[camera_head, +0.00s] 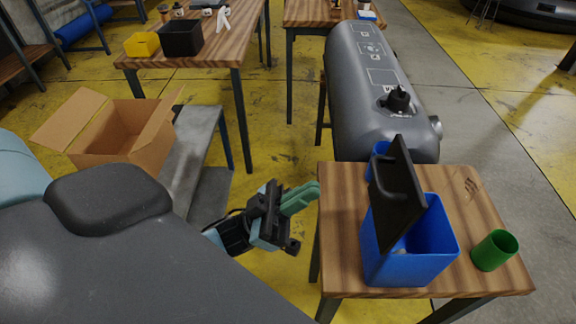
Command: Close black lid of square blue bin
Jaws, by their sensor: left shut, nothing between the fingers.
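The square blue bin (413,262) stands on a small wooden table at the right. Its black lid (393,189) is open and stands up, tilted, at the bin's left and far side. Something pale shows inside the bin, too small to tell. My left gripper (314,188) is left of the table's edge, apart from the bin and the lid. Its green fingers are shut with nothing between them. My right gripper is not in view.
A green cup (494,250) stands right of the bin on the wooden table (455,190). Another blue container (377,160) is partly hidden behind the lid. An open cardboard box (110,135) stands at the left.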

